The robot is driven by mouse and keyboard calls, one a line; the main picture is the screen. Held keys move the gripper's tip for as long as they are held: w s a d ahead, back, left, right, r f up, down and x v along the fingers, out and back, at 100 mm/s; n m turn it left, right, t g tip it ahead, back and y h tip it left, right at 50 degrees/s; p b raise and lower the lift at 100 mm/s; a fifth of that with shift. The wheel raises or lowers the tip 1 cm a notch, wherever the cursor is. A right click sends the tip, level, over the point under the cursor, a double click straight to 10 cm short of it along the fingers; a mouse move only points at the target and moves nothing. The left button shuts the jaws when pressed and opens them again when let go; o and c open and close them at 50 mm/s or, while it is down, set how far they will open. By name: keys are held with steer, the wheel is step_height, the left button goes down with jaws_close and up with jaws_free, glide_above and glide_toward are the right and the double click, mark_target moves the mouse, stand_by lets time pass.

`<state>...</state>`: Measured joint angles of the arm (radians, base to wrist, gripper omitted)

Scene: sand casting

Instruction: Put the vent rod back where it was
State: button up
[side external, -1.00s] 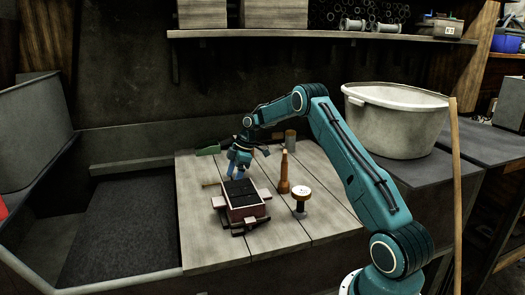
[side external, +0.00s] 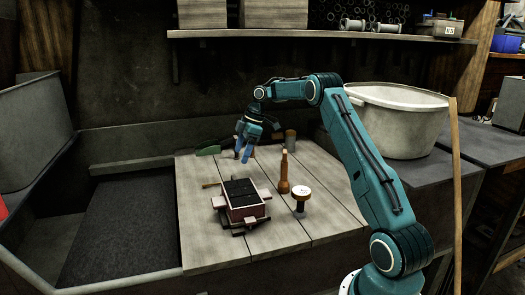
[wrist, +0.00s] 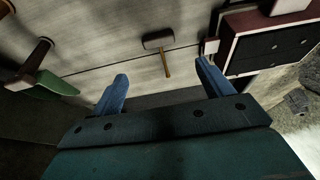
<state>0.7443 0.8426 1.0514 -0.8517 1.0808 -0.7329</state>
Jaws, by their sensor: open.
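My gripper (side external: 245,153) is open and empty above the back left of the bench. Its blue fingers are spread apart in the wrist view (wrist: 160,88). A short wooden rod (side external: 210,185) lies at the bench's left, its right end hidden behind the moulding box. In the wrist view the same piece appears as a thin brown shaft (wrist: 167,64) joined to a dark crosspiece, apart from my fingers. I cannot tell for certain whether this is the vent rod. The moulding box (side external: 245,212), filled with dark sand, stands in front of my gripper.
A tall brown turned piece (side external: 284,178) and a white-topped spool-like piece (side external: 301,198) stand right of the box. A green tool (side external: 208,151) lies at the back left. A grey can (side external: 291,139) stands behind. The bench's front right is clear.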

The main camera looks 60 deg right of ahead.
steer(key=shift+v, duration=1.9)
steer(key=shift+a+r, duration=0.1)
steer(key=s+a+r+m, duration=0.1)
steer(key=s+a+r, duration=0.2)
steer(key=a+r, duration=0.35)
steer(key=s+a+r+m+t+h, duration=0.1)
steer(key=s+a+r+m, duration=0.15)
steer(key=a, duration=0.65)
steer(key=s+a+r+m, duration=0.1)
steer(key=s+a+r, duration=0.1)
steer(key=a+r, duration=0.45)
steer(key=s+a+f+m+t+h, duration=0.1)
steer(key=s+a+f+m, duration=0.1)
steer(key=s+a, duration=0.9)
steer(key=s+d+f+m+h, duration=0.1)
steer(key=s+f, duration=0.4)
steer(key=s, duration=0.8)
steer(key=shift+s+d+f+m+t, duration=0.15)
steer(key=shift+s+f+m+t, duration=0.2)
steer(key=shift+m, duration=0.4)
steer(key=shift+w, duration=0.1)
